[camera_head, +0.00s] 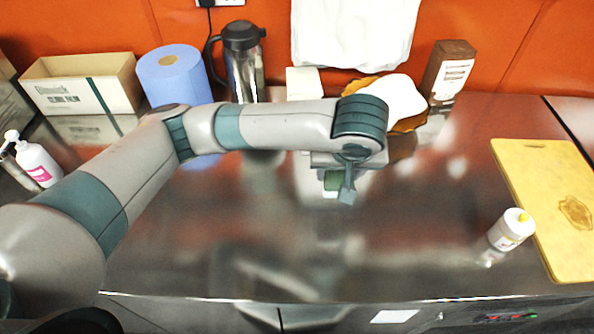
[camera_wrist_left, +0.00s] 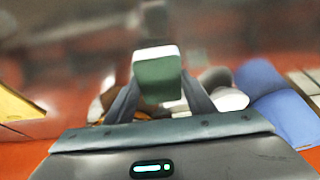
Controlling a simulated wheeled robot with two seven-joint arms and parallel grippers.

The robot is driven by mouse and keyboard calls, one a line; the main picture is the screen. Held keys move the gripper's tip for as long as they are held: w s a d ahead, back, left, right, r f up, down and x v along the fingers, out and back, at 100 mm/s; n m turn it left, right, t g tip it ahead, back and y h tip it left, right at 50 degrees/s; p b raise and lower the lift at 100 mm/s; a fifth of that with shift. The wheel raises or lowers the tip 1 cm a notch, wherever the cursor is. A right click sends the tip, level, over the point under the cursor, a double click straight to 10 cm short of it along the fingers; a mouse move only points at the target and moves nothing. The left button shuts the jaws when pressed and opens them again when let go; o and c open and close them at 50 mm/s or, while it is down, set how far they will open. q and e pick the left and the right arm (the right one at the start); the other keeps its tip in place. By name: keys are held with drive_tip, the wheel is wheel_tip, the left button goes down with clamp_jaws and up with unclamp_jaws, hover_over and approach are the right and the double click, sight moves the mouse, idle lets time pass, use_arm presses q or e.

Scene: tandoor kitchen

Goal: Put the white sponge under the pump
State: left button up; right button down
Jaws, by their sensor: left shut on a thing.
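My left gripper (camera_head: 345,190) is shut on the white sponge (camera_wrist_left: 157,52), which has a green face. The left wrist view shows it between the two fingers (camera_wrist_left: 158,90). In the head view only the sponge's green part (camera_head: 333,181) and a little white show under the wrist, above the steel counter. The pump bottle (camera_head: 38,162), white with a pink label, stands at the far left of the counter, well away from the gripper. The counter under the pump is partly out of frame. My right gripper is not in view.
A blue paper roll (camera_head: 174,76), a cardboard box (camera_head: 85,85) and a steel flask (camera_head: 242,65) stand along the back left. A brown bag (camera_head: 448,72) stands back right. A white bottle (camera_head: 510,230) is beside a yellow board (camera_head: 545,180). The middle of the steel counter (camera_head: 400,240) is clear.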

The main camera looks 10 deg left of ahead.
use_arm(q)
drive_tip(key=w+a+f, duration=0.1)
drive_tip(key=a+f, duration=0.1)
drive_tip(key=a, duration=0.1)
drive_tip(key=w+a+f, duration=0.2)
drive_tip(key=a, duration=0.1)
drive_tip(key=w+a+f, duration=0.1)
drive_tip(key=a+f, duration=0.1)
drive_tip(key=a, duration=0.2)
drive_tip(key=shift+w+a+f, duration=0.1)
drive_tip(key=shift+w+f, duration=0.2)
drive_tip(key=shift+w, duration=0.1)
drive_tip(key=shift+f+p, duration=0.55)
drive_tip(key=shift+f, duration=1.45)
drive_tip(key=o, duration=0.6)
drive_tip(key=shift+f, duration=0.15)
drive_tip(key=o, duration=0.4)
